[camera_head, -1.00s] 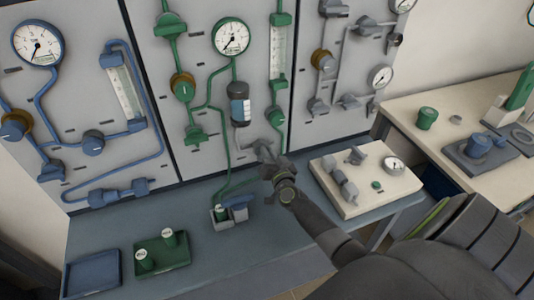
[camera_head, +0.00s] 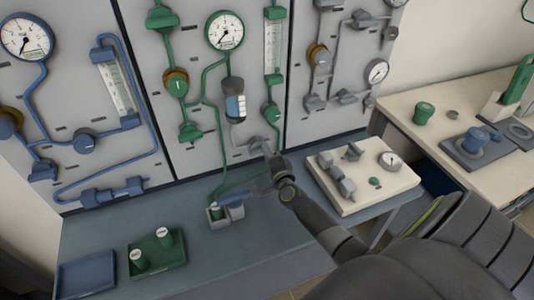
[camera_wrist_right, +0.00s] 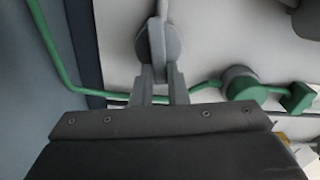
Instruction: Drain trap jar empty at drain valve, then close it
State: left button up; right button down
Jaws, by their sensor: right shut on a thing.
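The trap jar (camera_head: 235,104), a clear cylinder with a dark cap and a blue patch, hangs upright on the middle panel below a round gauge. How much liquid it holds is too small to tell. The grey drain valve (camera_head: 241,147) is below the jar, partly hidden by my right gripper. My right gripper (camera_head: 262,151) is at the valve, right of and below the jar. In the right wrist view, its fingers (camera_wrist_right: 158,90) are shut on a grey rounded valve handle (camera_wrist_right: 157,42). My left gripper is not in view.
A small open holder (camera_head: 226,212) with a green piece stands on the bench below the valve. A green tray (camera_head: 158,258) and a blue tray (camera_head: 88,277) lie at the left front. A white block with grey fittings (camera_head: 352,195) is at the right.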

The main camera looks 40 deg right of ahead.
jog(key=shift+f+m, duration=0.25)
jog(key=shift+m, duration=0.75)
jog(key=c, duration=1.4)
grip_release()
jog(key=shift+c, duration=0.2)
jog(key=v, duration=1.7)
jog(key=shift+s+a+b, duration=0.15)
jog(key=shift+s+b, duration=0.05)
jog(key=shift+b, duration=0.25)
